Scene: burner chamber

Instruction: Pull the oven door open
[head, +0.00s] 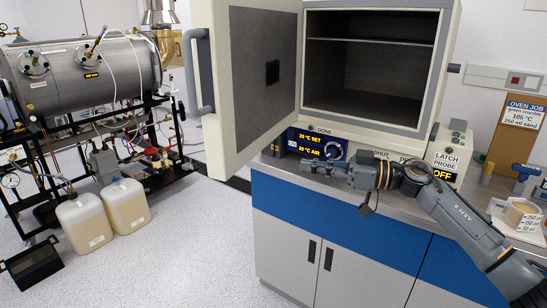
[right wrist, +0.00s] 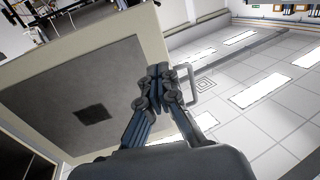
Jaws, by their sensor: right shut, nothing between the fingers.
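The oven door (head: 252,75) is swung wide open to the left, its grey inner face with a dark square patch showing. Its grey bar handle (head: 198,75) is on the door's outer side, at the far left edge. The oven chamber (head: 370,70) is exposed, with one wire shelf and no other contents visible. My right gripper (head: 308,167) is shut and empty, in front of the control panel below the chamber. In the right wrist view its closed fingers (right wrist: 158,74) overlap the door's edge (right wrist: 150,35); contact cannot be told. The handle (right wrist: 186,84) shows just beyond them. My left gripper is out of view.
The oven stands on a blue and grey cabinet (head: 335,227). A latch probe box (head: 450,150) reading OFF is at right, with a beaker (head: 520,212) on the counter. Two jerrycans (head: 103,212) stand on the floor at left. Floor between them and the cabinet is clear.

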